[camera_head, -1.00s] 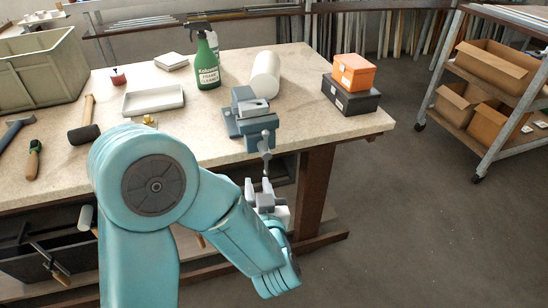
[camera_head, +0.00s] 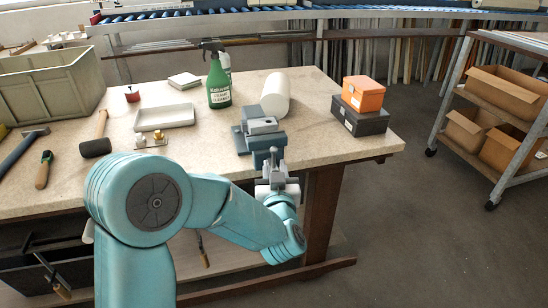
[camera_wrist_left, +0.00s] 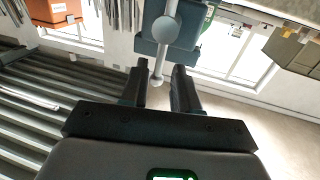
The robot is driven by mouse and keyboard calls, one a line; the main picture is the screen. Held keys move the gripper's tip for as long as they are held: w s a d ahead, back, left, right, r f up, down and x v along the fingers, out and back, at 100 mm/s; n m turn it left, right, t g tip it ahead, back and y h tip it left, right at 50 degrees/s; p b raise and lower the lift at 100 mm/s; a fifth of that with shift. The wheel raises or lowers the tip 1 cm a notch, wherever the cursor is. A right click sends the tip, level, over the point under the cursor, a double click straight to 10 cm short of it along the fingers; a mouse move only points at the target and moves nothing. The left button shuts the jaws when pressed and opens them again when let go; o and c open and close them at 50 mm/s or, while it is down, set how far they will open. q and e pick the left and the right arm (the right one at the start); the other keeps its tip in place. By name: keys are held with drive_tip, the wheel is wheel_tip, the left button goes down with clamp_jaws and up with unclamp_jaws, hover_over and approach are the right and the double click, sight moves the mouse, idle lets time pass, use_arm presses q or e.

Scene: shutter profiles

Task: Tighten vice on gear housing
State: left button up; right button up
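The blue-grey vice (camera_head: 256,143) is fixed at the front edge of the bench, with a grey block-like part, probably the gear housing (camera_head: 264,126), at its jaws. I cannot tell how firmly it is held. The vice's handle bar (camera_wrist_left: 167,58) hangs from a round screw end (camera_wrist_left: 166,31) in the left wrist view. My left gripper (camera_head: 274,180) is just below the vice, pointing up at it. In the wrist view my left gripper (camera_wrist_left: 160,88) is open, with the bar's lower end between its fingertips and gaps visible. My right gripper is not in view.
The bench (camera_head: 330,145) holds a green spray bottle (camera_head: 218,84), white roll (camera_head: 275,93), orange box (camera_head: 363,94) on a black box (camera_head: 358,121), shallow tray (camera_head: 165,117), mallet (camera_head: 96,146) and large bin (camera_head: 50,85). A cart (camera_head: 490,120) stands right. Floor between is clear.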

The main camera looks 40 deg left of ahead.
sight(274, 160)
use_arm(q)
drive_tip(key=shift+x, duration=2.25)
clamp_jaws()
drive_tip(key=shift+p, duration=0.3)
